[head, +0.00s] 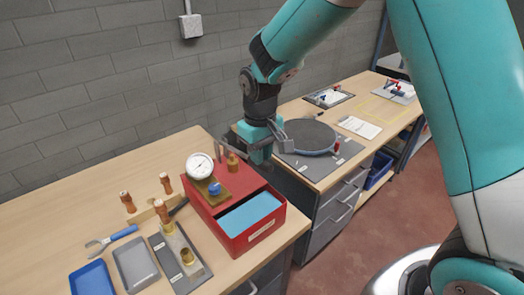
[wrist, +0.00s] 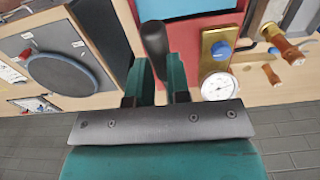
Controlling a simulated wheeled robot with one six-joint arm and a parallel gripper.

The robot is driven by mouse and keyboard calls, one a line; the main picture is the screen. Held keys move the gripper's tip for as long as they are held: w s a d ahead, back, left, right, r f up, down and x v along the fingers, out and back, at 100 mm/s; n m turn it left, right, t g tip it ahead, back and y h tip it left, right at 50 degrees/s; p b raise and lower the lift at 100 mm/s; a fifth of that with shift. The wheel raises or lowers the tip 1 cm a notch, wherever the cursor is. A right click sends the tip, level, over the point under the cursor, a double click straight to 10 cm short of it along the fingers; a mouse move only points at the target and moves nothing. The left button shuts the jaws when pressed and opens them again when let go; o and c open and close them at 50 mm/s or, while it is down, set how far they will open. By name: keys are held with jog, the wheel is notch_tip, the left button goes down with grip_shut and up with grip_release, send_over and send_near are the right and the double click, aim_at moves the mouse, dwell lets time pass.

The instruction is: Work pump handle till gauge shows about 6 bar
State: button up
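The red test pump (head: 236,243) stands on the bench with a blue water surface (head: 250,212) in its open tank. Its round white gauge (head: 199,166) faces the head view and also shows in the wrist view (wrist: 219,86); the needle is too small to read. A blue knob (head: 214,188) sits on a brass block in front of the gauge. My gripper (head: 262,153) is behind the pump's right end. In the wrist view, the black pump handle (wrist: 154,38) lies between my gripper's fingers (wrist: 159,80), which appear closed on it. The head view hides most of the handle.
Left of the pump lie wooden-handled tools (head: 127,202), blue-handled pliers (head: 111,240), a blue tray (head: 91,279) and a grey tray (head: 135,264). A round dark plate (head: 311,137) lies on the bench to the right. The bench's back left is clear.

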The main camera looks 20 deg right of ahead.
notch_tip(320, 180, down, 6)
jog(key=b, duration=0.4)
dwell(0.6)
jog(key=shift+f+b, duration=0.5)
jog(key=shift+f, duration=0.4)
dwell(0.4)
jog(key=shift+r, duration=0.1)
notch_tip(320, 180, up, 12)
jog(key=p, duration=1)
jog(key=shift+r, duration=0.15)
dwell(0.6)
